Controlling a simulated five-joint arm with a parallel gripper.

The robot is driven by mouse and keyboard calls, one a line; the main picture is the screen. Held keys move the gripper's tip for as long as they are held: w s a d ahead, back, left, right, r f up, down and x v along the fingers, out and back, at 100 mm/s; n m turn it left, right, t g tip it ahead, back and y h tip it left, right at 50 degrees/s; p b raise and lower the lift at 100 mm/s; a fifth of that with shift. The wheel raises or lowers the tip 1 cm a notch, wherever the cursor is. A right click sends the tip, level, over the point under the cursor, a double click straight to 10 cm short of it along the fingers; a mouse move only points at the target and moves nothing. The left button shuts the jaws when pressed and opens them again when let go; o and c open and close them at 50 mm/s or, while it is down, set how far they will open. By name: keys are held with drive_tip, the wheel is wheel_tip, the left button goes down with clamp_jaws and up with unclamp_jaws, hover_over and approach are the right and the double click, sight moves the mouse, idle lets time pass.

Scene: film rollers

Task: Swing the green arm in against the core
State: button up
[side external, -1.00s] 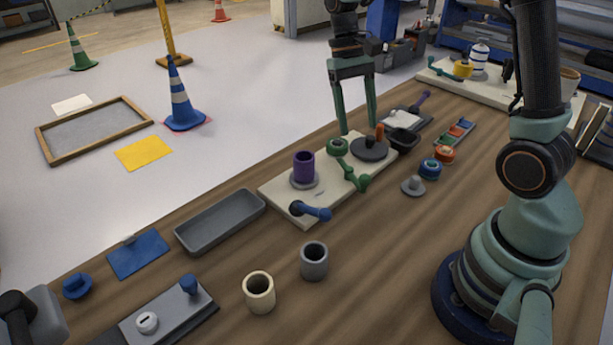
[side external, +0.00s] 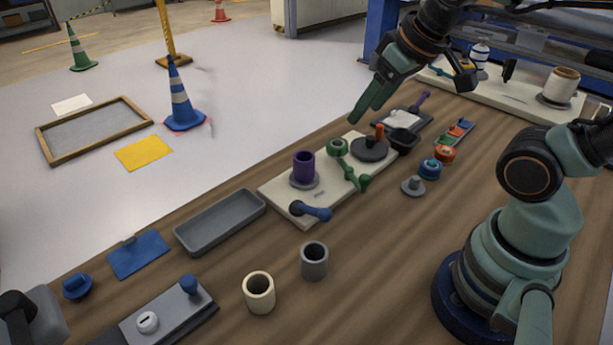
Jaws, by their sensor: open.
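A cream board (side external: 288,208) lies on the wooden bench. On it a purple cylinder (side external: 303,166), which looks like the core, stands upright on a grey disc. The green arm (side external: 350,173) lies to its right, apart from it, with a rounded green end toward the front. A green ring (side external: 337,147) sits just behind the arm. A blue arm (side external: 311,211) lies in front of the core. My gripper (side external: 363,114) is open and empty, tilted down-left, above and behind the green arm and apart from it in the picture.
A grey tray (side external: 220,221) lies to the left. Two open cups, grey (side external: 314,261) and cream (side external: 259,292), stand in front.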

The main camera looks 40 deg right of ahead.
sight(365, 179)
drive_tip(key=w+d+f+m+g, duration=0.6)
drive_tip(key=w+f+m+g, duration=0.1)
drive_tip(key=f+g, duration=0.3)
drive_tip(key=shift+g+y, duration=0.3)
drive_tip(key=shift+y, duration=0.1)
drive_tip(key=x, duration=1.2)
drive_tip(key=shift+a, duration=0.1)
drive_tip(key=shift+w, duration=0.1)
clamp_jaws()
drive_tip(key=shift+r, duration=0.1)
idle(0.8)
